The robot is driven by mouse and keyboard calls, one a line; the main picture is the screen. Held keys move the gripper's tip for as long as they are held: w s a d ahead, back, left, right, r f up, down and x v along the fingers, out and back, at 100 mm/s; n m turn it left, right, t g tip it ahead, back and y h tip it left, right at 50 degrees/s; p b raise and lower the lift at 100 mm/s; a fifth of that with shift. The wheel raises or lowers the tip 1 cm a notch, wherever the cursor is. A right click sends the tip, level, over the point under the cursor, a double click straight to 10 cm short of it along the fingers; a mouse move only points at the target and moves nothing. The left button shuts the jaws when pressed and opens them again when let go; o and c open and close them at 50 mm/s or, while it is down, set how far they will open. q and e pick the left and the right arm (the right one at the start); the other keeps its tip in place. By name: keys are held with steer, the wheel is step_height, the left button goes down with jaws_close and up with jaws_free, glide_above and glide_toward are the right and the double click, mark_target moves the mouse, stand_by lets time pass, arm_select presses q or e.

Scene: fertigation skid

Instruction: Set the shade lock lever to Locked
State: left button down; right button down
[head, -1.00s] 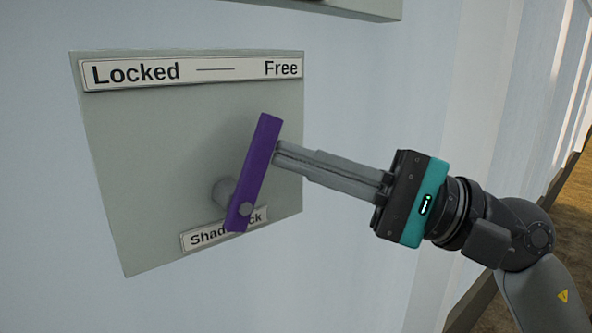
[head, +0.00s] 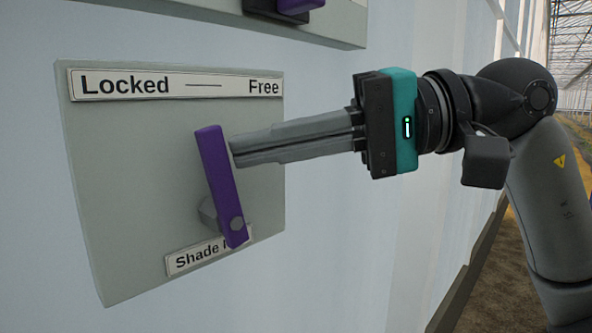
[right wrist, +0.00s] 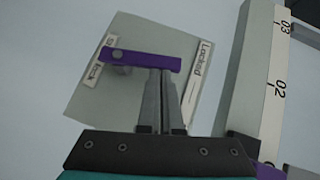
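The shade lock lever (head: 219,182) is a purple bar on a grey pivot on a grey-green panel (head: 130,200). It leans left of upright, with its top below the gap between the "Locked" (head: 125,84) and "Free" words. The lever also shows in the right wrist view (right wrist: 140,60), with the "Locked" label (right wrist: 201,70) beyond it. My right gripper (head: 233,152) has its fingers together, tips at the right side of the lever's upper part, touching or nearly so. It does not grasp the lever. The lever covers part of the lower "Shade Lock" label. My left gripper is not in view.
Another panel (head: 340,22) with a purple part (head: 300,4) sits above, cut off by the frame. In the right wrist view a panel with a numbered scale (right wrist: 270,80) stands at the right. The pale wall around the lever panel is clear.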

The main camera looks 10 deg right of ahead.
steer(key=shift+s+a+r+n+h+p, duration=0.1)
steer(key=shift+s+a+n+h+p, duration=0.2)
steer(key=shift+a+n+h, duration=0.25)
steer(key=shift+s+a+r+n+h+p, duration=0.1)
steer(key=shift+s+a+n+h+p, duration=0.2)
steer(key=shift+h, duration=0.35)
